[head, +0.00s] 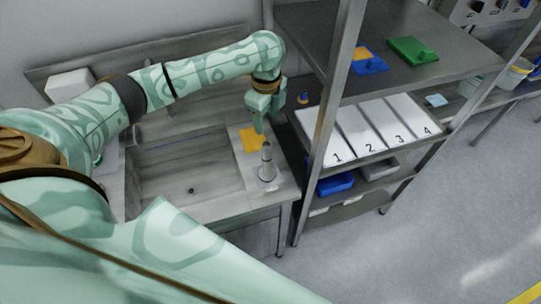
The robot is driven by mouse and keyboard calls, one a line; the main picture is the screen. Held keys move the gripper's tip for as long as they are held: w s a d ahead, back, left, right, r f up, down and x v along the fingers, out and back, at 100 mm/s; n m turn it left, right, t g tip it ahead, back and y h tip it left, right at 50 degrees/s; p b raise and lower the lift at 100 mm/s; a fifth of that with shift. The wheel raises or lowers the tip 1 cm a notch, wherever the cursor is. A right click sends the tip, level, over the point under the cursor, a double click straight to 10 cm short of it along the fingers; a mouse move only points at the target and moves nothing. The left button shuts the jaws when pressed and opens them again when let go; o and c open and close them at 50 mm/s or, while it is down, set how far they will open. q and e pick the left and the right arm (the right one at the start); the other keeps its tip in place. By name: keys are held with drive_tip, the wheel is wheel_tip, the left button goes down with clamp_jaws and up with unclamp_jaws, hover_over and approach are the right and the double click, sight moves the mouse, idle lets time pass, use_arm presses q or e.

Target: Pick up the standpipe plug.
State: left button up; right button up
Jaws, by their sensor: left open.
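The standpipe plug appears to be the upright grey tapered piece (267,166) on the steel drainboard to the right of the sink basin. It looks upright, with a narrow top and a wider lower part. My left gripper (260,122) points down, open, above and behind this piece and apart from it. Nothing shows between its fingers, though they are small in the picture. My right gripper is outside the head view.
A yellow-orange cloth (250,140) lies behind the grey piece. The sink basin (185,165) is left of it. A steel rack's upright post (326,130) stands close on the right. Its shelves hold numbered white panels (368,141), a green block (413,50) and blue items.

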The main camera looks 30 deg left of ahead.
sight(267, 151)
use_arm(q)
wheel_tip(267, 151, down, 9)
drive_tip(key=shift+r+b, duration=0.2)
drive_tip(key=shift+b, duration=1)
drive_tip(key=shift+f, duration=0.8)
wheel_tip(267, 151, down, 5)
drive_tip(key=shift+s+r+b, duration=0.1)
drive_tip(key=shift+r+b, duration=0.05)
drive_tip(key=shift+b, duration=0.95)
drive_tip(key=shift+r, duration=0.1)
clamp_jaws()
